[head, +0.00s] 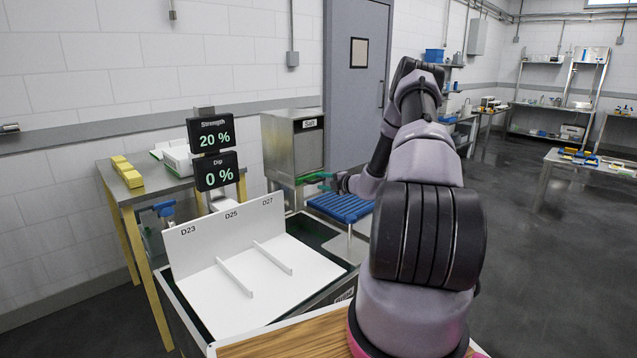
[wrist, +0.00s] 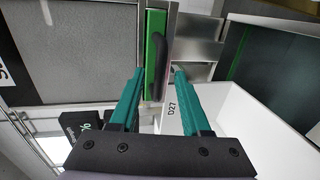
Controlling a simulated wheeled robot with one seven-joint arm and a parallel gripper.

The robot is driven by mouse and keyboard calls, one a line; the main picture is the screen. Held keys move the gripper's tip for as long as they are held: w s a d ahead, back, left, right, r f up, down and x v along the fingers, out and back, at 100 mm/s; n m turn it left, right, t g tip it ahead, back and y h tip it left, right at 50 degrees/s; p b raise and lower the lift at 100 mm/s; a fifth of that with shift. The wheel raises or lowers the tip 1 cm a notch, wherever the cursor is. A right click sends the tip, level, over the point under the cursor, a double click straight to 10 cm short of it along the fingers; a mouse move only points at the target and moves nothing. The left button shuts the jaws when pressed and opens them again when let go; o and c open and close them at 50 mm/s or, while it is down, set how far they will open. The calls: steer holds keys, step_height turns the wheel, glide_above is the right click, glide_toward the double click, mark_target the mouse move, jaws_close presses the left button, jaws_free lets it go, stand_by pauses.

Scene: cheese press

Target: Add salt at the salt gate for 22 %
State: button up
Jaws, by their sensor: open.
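The grey salt hopper (head: 293,145), labelled "Salt", stands against the wall in the head view; its grey side fills the upper left of the wrist view (wrist: 75,50). In the wrist view a green strip with a black handle (wrist: 158,50), apparently the salt gate, runs along the hopper's edge. My gripper (head: 308,181) is at the hopper's lower right. Its two green fingers (wrist: 159,74) are open, one on each side of the handle's near end. I cannot tell whether they touch it. The Strength display (head: 211,137) reads 20 %.
A white divided tray (head: 245,275), marked D23, D25 and D27, lies in front of the hopper. A blue slatted rack (head: 342,208) stands beneath my forearm. Yellow blocks (head: 127,172) lie on the left table.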

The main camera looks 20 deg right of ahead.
steer(key=shift+x, duration=1.2)
jaws_close()
stand_by(0.6)
